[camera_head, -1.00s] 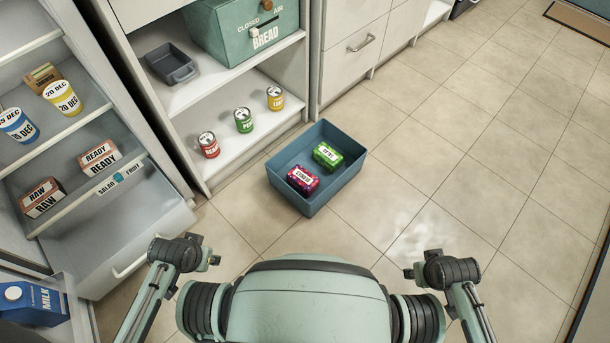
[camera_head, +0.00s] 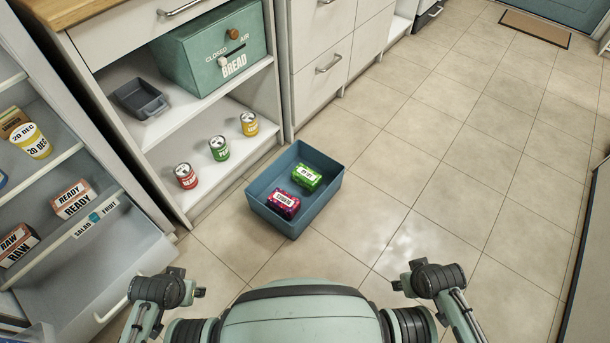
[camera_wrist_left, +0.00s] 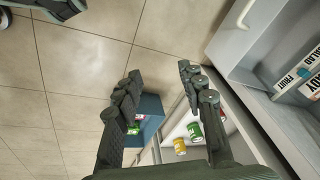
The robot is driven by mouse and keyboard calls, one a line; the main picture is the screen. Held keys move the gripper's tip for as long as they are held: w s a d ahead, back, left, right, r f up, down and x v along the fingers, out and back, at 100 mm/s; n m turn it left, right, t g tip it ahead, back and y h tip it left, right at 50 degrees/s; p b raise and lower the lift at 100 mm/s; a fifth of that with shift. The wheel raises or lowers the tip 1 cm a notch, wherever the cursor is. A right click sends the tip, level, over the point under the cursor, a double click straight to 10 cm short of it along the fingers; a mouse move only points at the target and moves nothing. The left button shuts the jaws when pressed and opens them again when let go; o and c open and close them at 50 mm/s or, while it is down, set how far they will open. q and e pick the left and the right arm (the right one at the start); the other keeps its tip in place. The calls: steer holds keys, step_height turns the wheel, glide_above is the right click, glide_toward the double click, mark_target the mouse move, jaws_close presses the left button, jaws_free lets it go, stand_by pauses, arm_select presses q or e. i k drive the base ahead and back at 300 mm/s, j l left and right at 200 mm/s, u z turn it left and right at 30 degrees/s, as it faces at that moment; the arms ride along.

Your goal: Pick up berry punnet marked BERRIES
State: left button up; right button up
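A pink-red punnet (camera_head: 284,203) with a white label lies in the blue crate (camera_head: 262,207) on the floor. Its small print is hard to read, but by its colour it looks like the berry punnet. A green punnet (camera_head: 307,176) lies behind it in the same crate. My left gripper (camera_head: 200,292) is at the lower left, well apart from the crate. In the left wrist view its two fingers (camera_wrist_left: 160,78) are spread with nothing between them. My right gripper (camera_head: 397,286) is at the lower right, far from the crate; its fingers are too small to judge.
An open fridge (camera_head: 95,270) with food stands at the left. Beside it, a shelf unit (camera_head: 172,122) holds cans, a grey tray (camera_head: 138,98) and a green bread bin (camera_head: 212,45). Drawers stand behind the crate. The tiled floor (camera_head: 420,190) to the right is clear.

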mark_target(288, 205)
steer(key=i+j+z, duration=0.6)
steer(key=j+z, duration=0.15)
steer(key=j, duration=0.15)
steer(key=i+j+z, duration=0.25)
steer(key=j, duration=0.15)
steer(key=k, duration=0.1)
